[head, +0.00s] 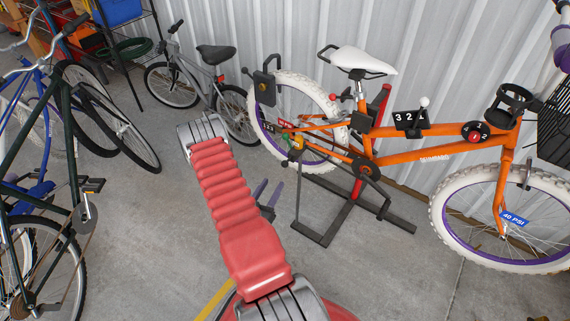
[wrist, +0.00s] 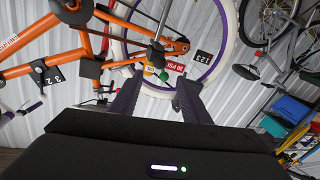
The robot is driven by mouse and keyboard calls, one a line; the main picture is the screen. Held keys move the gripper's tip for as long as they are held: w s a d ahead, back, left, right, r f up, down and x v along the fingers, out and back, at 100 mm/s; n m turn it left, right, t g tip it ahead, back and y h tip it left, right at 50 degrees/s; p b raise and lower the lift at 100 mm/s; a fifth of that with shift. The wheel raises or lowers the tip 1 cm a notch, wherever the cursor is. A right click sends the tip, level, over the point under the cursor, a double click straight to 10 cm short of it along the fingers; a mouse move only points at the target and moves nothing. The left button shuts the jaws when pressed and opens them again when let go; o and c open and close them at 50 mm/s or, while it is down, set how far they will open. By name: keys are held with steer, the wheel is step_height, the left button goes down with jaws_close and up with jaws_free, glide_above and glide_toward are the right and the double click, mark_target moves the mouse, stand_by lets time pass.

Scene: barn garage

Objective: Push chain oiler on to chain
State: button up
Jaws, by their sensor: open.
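The orange bike (head: 440,148) stands at the right in the head view, its rear end held by a red and black stand (head: 383,105). Its rear wheel has a purple rim (wrist: 222,62) and white tire. A small green part (wrist: 164,76) shows near the rear hub in the wrist view; it may be the chain oiler, but I cannot tell for sure. The chain is too small to make out clearly. My gripper (head: 271,184) is open and empty, left of the stand and short of the rear wheel. Its two fingers (wrist: 159,80) frame the green part in the wrist view.
A grey bike (head: 200,80) leans near the back wall, and blue and dark bikes (head: 60,130) stand at the left. A shelf with a blue bin (head: 120,10) is at the back left. The stand's black feet (head: 320,232) lie on the floor. Bare concrete lies between the bikes.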

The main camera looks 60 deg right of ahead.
mark_target(283, 166)
steer(key=d, duration=1.2)
steer(key=shift+w+d, duration=0.25)
steer(key=shift+d, duration=0.1)
jaws_close()
